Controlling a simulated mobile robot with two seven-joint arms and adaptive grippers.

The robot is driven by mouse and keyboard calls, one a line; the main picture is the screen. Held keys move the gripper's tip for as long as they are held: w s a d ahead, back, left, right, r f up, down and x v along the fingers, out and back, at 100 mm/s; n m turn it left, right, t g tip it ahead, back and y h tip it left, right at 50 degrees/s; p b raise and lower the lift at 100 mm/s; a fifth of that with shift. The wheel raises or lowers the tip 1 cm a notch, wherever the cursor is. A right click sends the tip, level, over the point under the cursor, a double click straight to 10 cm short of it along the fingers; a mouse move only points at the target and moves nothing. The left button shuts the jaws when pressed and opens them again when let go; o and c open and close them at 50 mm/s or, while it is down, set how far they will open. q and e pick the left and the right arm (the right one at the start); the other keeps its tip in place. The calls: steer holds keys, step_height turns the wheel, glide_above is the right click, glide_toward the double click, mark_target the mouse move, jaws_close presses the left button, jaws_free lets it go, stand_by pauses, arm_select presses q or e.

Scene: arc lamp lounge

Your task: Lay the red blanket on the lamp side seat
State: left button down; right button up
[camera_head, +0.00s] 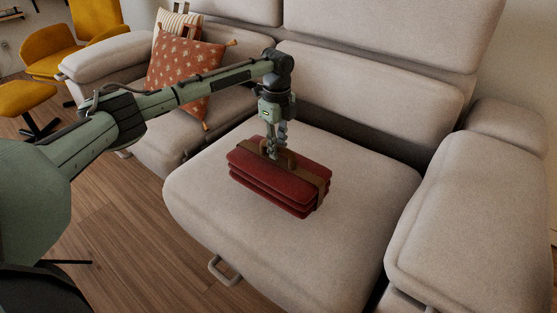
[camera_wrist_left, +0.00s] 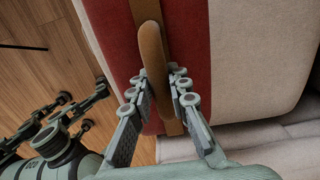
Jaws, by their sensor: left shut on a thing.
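The red blanket (camera_head: 262,187) is a folded bundle with a brown strap and handle, on or just above the right-hand seat cushion (camera_head: 205,200); any small gap beneath it is hard to tell. My left gripper (camera_head: 275,152) points down from above and is shut on the bundle's brown handle. In the left wrist view, the left fingers (camera_wrist_left: 163,88) flank the handle, with the red blanket (camera_wrist_left: 195,50) behind. My right gripper (camera_wrist_left: 82,108) shows at the left of that view, over the floor, its fingers apart and empty. No lamp shows.
A patterned orange cushion (camera_head: 183,75) and a striped one stand on the left seat. A wide armrest (camera_head: 475,235) bounds the right-hand seat. Yellow chairs (camera_head: 50,50) stand at the back left. Bare cushion surrounds the blanket.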

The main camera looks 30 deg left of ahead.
mark_target(279, 160)
arm_select(q)
steer(key=shift+w+d+f, duration=0.1)
steer(key=shift+w+f, duration=0.1)
steer(key=shift+f, duration=0.1)
step_height(279, 160, down, 3)
steer(key=shift+f, duration=0.3)
arm_select(e)
steer(key=shift+w+r, duration=0.1)
steer(key=shift+r, duration=0.6)
arm_select(q)
steer(key=c, duration=1.9)
jaws_free()
steer(key=shift+s+f, duration=0.1)
steer(key=shift+f, duration=0.05)
steer(key=o, duration=0.5)
steer(key=shift+c, duration=0.2)
arm_select(e)
steer(key=shift+d+f, duration=0.1)
steer(key=shift+f, duration=0.35)
